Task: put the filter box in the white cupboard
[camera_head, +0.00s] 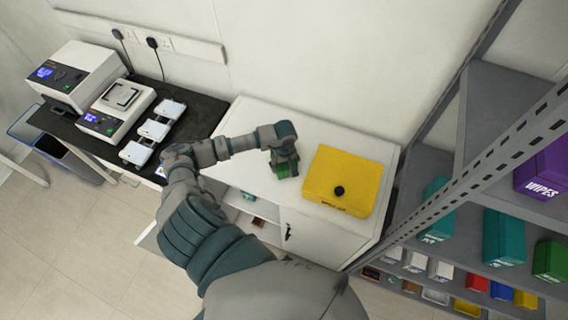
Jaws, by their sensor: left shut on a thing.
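The white cupboard (312,237) stands against the wall. Its right front panel with a dark handle is shut, and the left part of its front is open onto a shelf. My left gripper (284,165) is over the cupboard's top, left of a yellow case. It is shut on a small green thing (286,171), mostly hidden by the fingers. I cannot read a label on it, so I cannot tell whether it is the filter box. My right gripper is not in view.
The yellow case (349,174) covers the right part of the cupboard top. A dark bench (195,117) with lab devices stands at left. A grey metal rack (459,193) with several coloured boxes is close on the right. My left arm hides part of the cupboard front.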

